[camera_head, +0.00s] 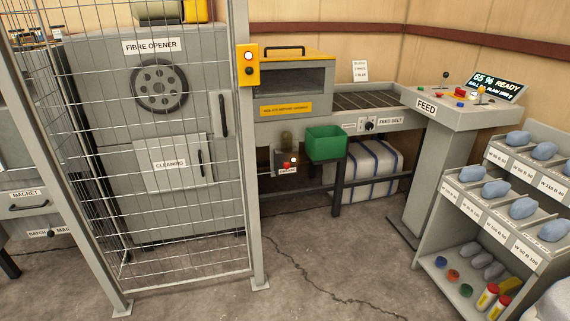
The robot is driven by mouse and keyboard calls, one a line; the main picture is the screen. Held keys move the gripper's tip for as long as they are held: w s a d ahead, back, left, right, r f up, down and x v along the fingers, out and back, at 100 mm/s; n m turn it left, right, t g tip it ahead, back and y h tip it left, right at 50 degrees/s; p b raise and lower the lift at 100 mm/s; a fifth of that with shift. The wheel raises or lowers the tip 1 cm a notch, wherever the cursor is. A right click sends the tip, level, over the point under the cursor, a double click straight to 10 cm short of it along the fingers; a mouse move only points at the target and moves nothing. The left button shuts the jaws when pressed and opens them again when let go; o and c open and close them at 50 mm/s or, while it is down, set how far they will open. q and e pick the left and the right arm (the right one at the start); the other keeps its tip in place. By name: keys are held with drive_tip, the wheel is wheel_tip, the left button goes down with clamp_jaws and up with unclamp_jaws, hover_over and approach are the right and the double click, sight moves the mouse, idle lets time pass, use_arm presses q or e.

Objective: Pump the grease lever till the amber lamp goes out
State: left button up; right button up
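A small grease unit (286,161) is mounted under the hooded feed machine, left of the green bin. It has a dark olive rounded part on top, a reddish part and a small bright orange-white lamp (293,159) that looks lit. A label sits below it, too small to read surely. The lever cannot be made out clearly at this size. Neither of my grippers shows in the head view.
A wire mesh fence (180,180) with a post stands in front of the fibre opener (140,120) at left. A green bin (325,143) hangs right of the grease unit. A feed console (460,105) and sample rack (500,190) stand at right. The cracked floor in the middle is clear.

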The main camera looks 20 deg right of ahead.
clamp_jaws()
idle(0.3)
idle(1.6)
